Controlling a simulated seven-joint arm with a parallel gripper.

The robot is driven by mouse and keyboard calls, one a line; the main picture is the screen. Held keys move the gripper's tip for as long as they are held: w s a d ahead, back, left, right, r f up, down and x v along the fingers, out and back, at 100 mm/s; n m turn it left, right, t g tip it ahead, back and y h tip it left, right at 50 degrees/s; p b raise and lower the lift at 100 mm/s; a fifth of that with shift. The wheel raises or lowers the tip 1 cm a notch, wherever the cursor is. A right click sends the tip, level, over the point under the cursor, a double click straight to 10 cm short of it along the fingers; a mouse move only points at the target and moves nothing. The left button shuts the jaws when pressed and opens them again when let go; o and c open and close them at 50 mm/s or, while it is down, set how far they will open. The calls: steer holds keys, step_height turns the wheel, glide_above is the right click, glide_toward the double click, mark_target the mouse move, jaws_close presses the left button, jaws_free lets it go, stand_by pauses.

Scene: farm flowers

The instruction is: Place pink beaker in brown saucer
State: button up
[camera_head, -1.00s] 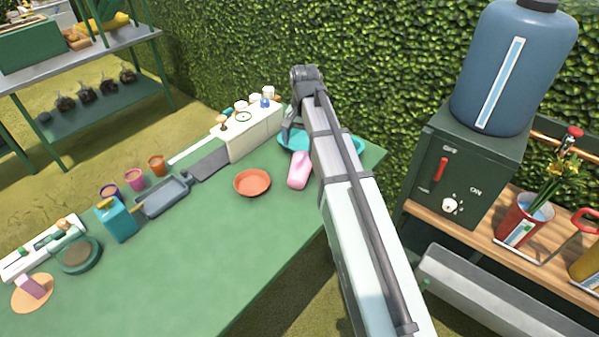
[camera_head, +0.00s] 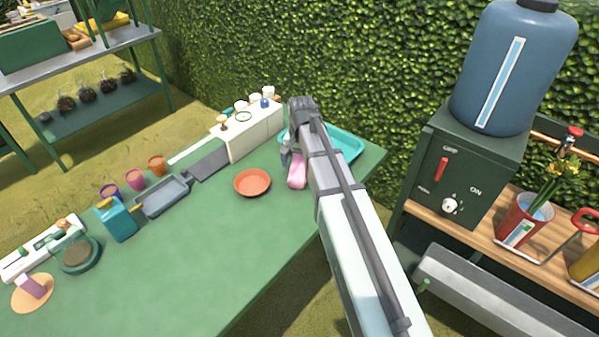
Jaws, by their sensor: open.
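A pink beaker (camera_head: 297,178) lies on its side on the green table, to the right of the saucer and partly hidden by my arm. The brown saucer (camera_head: 252,183), round and reddish-brown, stands empty on the table. My gripper (camera_head: 287,158) is at the upper end of the beaker, pointing down, and its jaws are open. The fingertips are small here and partly hidden, so I cannot tell whether they touch the beaker.
A teal tray (camera_head: 345,145) lies behind my arm. A white box (camera_head: 254,135) with small pots stands at the back. A grey tray (camera_head: 162,197), a blue carton (camera_head: 117,220) and several small pots are at left. The table's front middle is clear.

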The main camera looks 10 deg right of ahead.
steer(key=shift+f, duration=1.3)
steer(key=shift+c, duration=0.4)
steer(key=c, duration=1)
